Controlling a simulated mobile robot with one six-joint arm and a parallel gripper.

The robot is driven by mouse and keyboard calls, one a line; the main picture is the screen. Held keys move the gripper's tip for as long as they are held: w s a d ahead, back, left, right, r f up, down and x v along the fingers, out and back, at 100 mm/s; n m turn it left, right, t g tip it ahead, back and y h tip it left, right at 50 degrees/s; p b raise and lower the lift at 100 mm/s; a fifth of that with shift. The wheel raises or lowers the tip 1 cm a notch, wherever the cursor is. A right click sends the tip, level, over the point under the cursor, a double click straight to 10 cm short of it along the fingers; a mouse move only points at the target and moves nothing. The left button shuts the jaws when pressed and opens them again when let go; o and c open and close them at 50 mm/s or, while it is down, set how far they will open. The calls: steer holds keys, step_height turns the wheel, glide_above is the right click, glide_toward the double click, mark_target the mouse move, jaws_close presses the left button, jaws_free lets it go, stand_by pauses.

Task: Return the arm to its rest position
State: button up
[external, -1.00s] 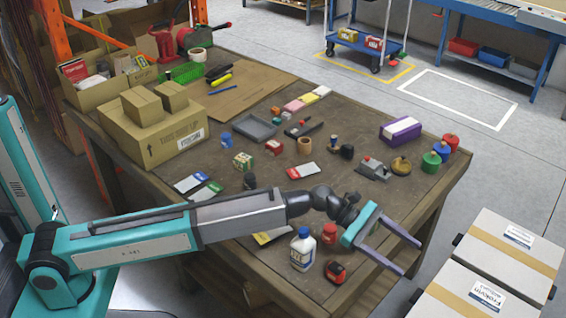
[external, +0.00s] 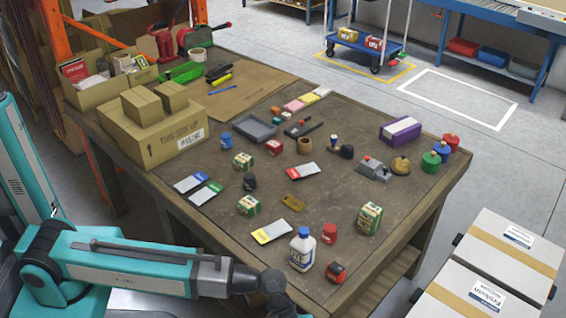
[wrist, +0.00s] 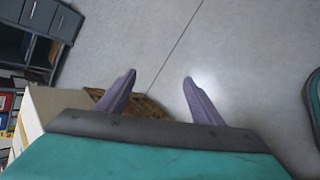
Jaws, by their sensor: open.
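My gripper (wrist: 160,84) shows in the wrist view with its two purple-grey fingers spread apart. It is open with nothing between the fingers, and grey floor lies beyond them. In the external view my teal arm is folded low at the bottom left, beside the near edge of the wooden workbench (external: 330,185). The gripper itself is out of that picture, below its bottom edge.
The bench holds several small items, among them a white bottle (external: 302,250), a red tape measure (external: 335,272) and a green-and-white box (external: 369,218). Cardboard boxes (external: 165,135) stand at its left. White cartons (external: 480,280) stand at the lower right. Floor (wrist: 240,60) is clear ahead of the fingers.

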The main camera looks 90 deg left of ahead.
steer(key=s+a+f+m+g+y+p, duration=0.1)
steer(key=s+a+f+m+g+y, duration=0.15)
steer(key=s+a+f, duration=0.5)
steer(key=s+a+f+m+g+y+p, duration=0.15)
steer(key=s+f+m, duration=0.25)
steer(key=s+f, duration=0.75)
steer(key=s+a+f+m+g+y, duration=0.1)
steer(key=s+a+f+m, duration=0.1)
steer(key=s, duration=0.4)
steer(key=s+a+f+m+g+y+p, duration=0.1)
steer(key=s+a+f+m+g, duration=0.1)
steer(key=s+a+f, duration=0.2)
steer(key=s+a+f+m+g+y+p, duration=0.1)
steer(key=s+f, duration=0.4)
steer(key=s, duration=0.5)
steer(key=shift+s+a+f+m+g, duration=0.3)
steer(key=shift+a+m+g, duration=0.4)
steer(key=shift+a, duration=0.55)
steer(key=shift+w, duration=0.15)
stand_by(2.7)
